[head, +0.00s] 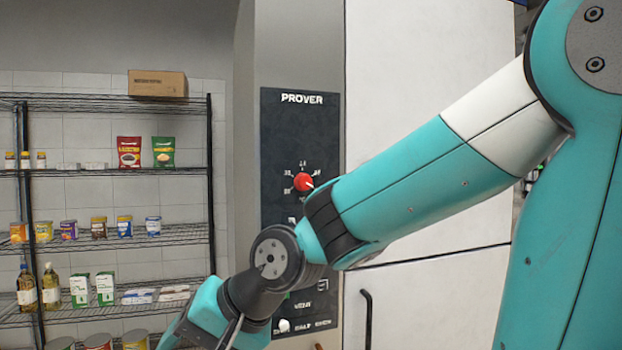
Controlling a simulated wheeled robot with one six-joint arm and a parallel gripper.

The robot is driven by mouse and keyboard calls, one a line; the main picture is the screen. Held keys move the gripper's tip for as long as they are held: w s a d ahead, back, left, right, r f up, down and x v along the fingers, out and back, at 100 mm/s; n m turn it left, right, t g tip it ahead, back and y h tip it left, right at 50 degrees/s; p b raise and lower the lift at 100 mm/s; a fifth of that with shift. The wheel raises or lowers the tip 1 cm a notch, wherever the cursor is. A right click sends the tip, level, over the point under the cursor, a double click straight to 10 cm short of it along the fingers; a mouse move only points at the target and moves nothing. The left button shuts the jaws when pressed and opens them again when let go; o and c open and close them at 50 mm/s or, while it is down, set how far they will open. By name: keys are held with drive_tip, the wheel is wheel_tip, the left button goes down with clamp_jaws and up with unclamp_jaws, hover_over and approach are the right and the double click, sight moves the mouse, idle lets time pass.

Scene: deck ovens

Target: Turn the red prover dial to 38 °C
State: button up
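The red prover dial (303,182) sits on the dark panel headed PROVER (302,130), in the middle of the head view. Small white scale numbers stand around it, too small to read surely. A pale pointer mark seems to show on the dial's lower right. My arm crosses in front of the panel from the right, with its elbow and wrist parts low in the view. My gripper is not visible; the arm runs out of the frame at the bottom left. The dial itself is not covered, and no part of the arm clearly touches it.
A white knob (284,326) sits low on the panel, below the arm. A tall white door with a dark handle (366,318) is right of the panel. A wire shelf rack (110,170) with jars, packets, bottles and a cardboard box (157,83) stands at the left.

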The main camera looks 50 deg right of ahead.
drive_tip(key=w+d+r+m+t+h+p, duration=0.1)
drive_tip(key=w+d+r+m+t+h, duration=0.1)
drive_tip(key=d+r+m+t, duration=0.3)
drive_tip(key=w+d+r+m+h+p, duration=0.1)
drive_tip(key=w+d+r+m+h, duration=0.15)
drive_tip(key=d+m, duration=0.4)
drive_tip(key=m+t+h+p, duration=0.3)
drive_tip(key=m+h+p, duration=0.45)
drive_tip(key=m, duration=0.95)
approach(306, 183)
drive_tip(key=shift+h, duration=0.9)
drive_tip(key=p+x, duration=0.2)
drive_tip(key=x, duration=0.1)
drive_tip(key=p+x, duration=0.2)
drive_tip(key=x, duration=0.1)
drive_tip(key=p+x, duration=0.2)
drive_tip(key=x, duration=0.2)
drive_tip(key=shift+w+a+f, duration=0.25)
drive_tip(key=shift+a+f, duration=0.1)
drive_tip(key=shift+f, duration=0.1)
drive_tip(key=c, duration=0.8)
